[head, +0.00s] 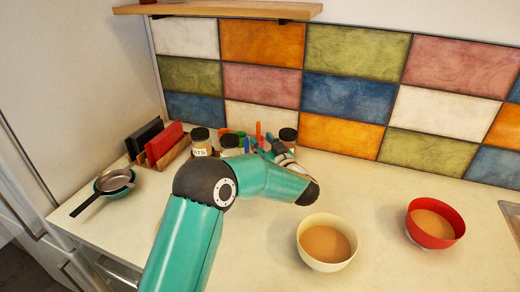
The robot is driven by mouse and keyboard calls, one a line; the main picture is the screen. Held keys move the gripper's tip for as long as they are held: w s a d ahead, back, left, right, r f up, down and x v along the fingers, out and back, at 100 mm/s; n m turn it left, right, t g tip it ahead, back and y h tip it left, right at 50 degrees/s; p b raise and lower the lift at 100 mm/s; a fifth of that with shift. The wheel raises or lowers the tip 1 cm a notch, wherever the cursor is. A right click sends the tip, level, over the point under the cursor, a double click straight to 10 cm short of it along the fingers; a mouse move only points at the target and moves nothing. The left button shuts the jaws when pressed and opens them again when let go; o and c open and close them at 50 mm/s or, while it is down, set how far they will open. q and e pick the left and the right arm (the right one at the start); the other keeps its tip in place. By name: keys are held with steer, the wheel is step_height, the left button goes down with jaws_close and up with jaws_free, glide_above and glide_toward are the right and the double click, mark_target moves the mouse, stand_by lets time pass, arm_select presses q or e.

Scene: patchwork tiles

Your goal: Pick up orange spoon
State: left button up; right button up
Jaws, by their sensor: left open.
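Several small coloured utensils, in red-orange, green and blue, stand close together at the back of the counter by the tiled wall. An upright red-orange handle (258,130) among them may be the orange spoon; its lower part is hidden and its shape is too small to tell. My left arm reaches in from the bottom, bends, and ends at my left gripper (268,146). The gripper is open, close to the utensils and in front of a dark-lidded jar; whether it touches any handle I cannot tell. My right gripper is out of view.
Dark-lidded jars (201,141) stand left of the utensils. A rack with red (164,141) and black boards and a pan (113,181) are further left. A cream bowl (311,257) and a red bowl (417,235) stand right. A wooden shelf (220,9) hangs above.

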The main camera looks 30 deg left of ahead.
mark_target(259, 136)
arm_select(q)
steer(key=x, duration=0.3)
steer(key=shift+w+a+p, duration=0.1)
steer(key=shift+p, duration=0.3)
steer(key=shift+c, duration=0.2)
jaws_close()
